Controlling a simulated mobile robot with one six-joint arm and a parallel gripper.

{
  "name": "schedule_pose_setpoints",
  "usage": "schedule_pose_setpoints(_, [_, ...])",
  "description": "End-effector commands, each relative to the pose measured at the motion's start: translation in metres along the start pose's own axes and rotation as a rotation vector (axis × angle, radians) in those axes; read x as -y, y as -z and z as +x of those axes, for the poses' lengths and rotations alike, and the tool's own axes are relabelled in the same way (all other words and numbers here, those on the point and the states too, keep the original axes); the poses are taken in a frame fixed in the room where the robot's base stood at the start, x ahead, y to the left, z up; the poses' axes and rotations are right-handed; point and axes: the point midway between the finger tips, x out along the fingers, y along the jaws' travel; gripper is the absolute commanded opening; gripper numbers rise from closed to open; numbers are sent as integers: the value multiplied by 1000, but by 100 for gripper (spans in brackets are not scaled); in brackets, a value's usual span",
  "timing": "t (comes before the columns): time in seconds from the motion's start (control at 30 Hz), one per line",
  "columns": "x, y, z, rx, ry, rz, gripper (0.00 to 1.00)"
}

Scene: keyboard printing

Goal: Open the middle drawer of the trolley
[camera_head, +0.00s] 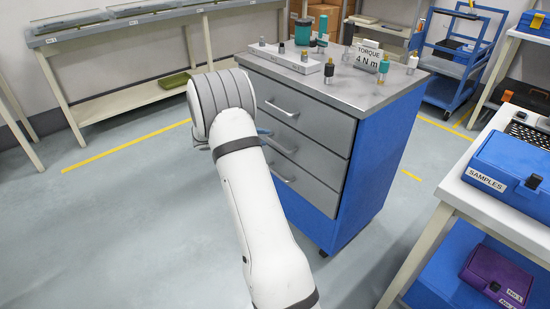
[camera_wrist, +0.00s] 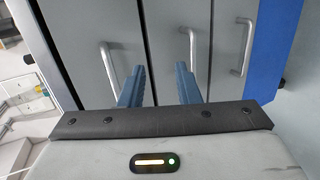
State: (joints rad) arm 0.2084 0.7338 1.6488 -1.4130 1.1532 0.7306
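The blue trolley (camera_head: 385,150) has three grey drawers, all looking closed. The middle drawer (camera_head: 318,155) has a silver bar handle (camera_head: 283,147), partly behind my arm. In the wrist view, which is turned sideways, the middle handle (camera_wrist: 192,45) stands near the tip of the right-hand finger. The top drawer's handle (camera_wrist: 108,66) is left of the fingers and the bottom drawer's handle (camera_wrist: 243,46) is to the right. My gripper (camera_wrist: 159,84) is open with its two blue fingers apart and nothing visible between them. In the head view it is mostly hidden behind my arm.
A white table (camera_head: 500,200) with a blue samples case (camera_head: 510,172) stands at the right. The grey floor (camera_head: 120,230) left of the trolley is clear.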

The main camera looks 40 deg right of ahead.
Motion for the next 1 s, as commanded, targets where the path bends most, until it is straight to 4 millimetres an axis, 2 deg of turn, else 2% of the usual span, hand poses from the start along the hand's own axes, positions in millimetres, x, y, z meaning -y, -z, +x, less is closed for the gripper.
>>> schedule_pose_setpoints(0.03, [29,12,24,-12,-42,-9,30])
schedule_pose_setpoints(0.1, [46,26,44,-33,-95,-12,30])
schedule_pose_setpoints(0.2, [66,40,64,-63,-150,-17,30])
schedule_pose_setpoints(0.3, [76,49,76,-83,-184,-18,30])
schedule_pose_setpoints(0.47, [78,53,89,-92,-201,-17,30])
schedule_pose_setpoints(0.8, [68,58,140,-91,-200,-17,30])
schedule_pose_setpoints(1.0, [64,59,156,-92,-199,-18,30])
